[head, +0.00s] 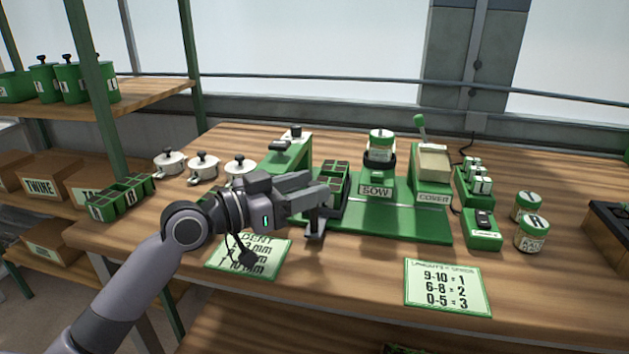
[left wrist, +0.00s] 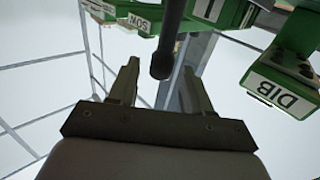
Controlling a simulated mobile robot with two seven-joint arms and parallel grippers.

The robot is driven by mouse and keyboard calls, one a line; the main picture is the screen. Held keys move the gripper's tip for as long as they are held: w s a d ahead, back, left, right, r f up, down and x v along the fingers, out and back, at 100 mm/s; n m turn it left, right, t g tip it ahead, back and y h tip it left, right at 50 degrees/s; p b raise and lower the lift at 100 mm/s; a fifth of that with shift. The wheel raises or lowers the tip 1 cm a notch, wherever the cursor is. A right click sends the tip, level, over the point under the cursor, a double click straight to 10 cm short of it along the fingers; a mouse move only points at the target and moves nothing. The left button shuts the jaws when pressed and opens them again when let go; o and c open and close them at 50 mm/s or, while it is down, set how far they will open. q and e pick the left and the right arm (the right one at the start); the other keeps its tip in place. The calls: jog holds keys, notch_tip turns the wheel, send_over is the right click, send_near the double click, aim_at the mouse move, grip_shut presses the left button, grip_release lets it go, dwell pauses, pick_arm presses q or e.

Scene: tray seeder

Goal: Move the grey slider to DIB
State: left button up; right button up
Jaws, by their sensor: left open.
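My left gripper (head: 318,200) reaches in front of the green machine, over the left front of its base. In the left wrist view my fingers (left wrist: 160,85) are apart. A dark rod with a rounded end (left wrist: 162,62) shows between them, not gripped; it may be the slider's handle, but I cannot tell for sure. A grey piece (head: 315,230) shows just below my fingers in the head view and could be part of the slider. The DIB sign (left wrist: 278,93) is on a green station at the right of the wrist view. My right gripper is not in view.
The SOW sign (head: 375,192) and COVER unit (head: 433,180) stand right of a seedling tray (head: 335,185). Several white pots (head: 203,165) stand at left. A dent card (head: 250,258) and a number card (head: 447,288) lie in front. The table's front right is mostly clear.

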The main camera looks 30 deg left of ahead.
pick_arm(q)
jog(key=shift+x, duration=0.95)
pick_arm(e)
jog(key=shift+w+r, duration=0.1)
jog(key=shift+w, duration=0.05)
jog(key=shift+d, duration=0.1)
pick_arm(q)
grip_shut()
